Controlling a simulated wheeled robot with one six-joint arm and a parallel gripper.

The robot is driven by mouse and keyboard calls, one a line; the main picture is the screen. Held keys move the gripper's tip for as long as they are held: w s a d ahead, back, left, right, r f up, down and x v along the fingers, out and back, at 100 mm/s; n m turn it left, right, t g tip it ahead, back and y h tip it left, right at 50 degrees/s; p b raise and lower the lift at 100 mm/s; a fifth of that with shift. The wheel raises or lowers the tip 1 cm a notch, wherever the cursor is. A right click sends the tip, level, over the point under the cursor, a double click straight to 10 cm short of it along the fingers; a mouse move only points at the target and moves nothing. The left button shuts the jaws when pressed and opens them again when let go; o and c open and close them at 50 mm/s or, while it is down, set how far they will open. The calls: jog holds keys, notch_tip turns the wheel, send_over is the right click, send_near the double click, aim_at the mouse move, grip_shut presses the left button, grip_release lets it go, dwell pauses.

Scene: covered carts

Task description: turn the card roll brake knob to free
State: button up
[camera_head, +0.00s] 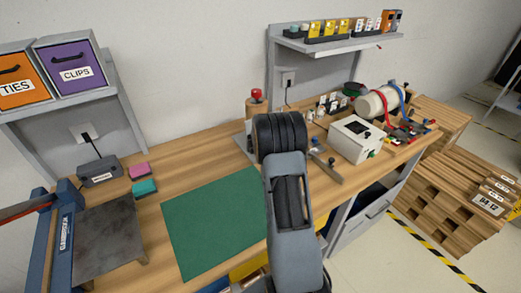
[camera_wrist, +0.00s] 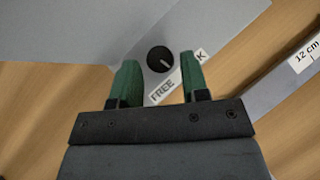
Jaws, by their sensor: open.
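The black round brake knob (camera_wrist: 160,60) shows in the wrist view on a grey plate, with a short white mark pointing toward the lower right. A white label strip (camera_wrist: 163,90) beside it reads FREE, and a K shows at its other end; the middle is hidden by a finger. My gripper (camera_wrist: 159,67) is open, its green fingertips on either side of the knob in the picture. I cannot tell whether they touch it or how high they are. In the head view my arm hides the knob and the fingertips.
A post with a red top (camera_head: 256,93) stands behind my arm. A green mat (camera_head: 212,222) lies left of it. A grey bar (camera_head: 326,165), marked 12 cm in the wrist view (camera_wrist: 303,57), and a white box (camera_head: 354,140) stand right. A shelf (camera_head: 335,43) hangs above.

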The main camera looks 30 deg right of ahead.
jog(key=shift+x, duration=1)
jog(key=c, duration=0.6)
jog(key=shift+c, duration=0.2)
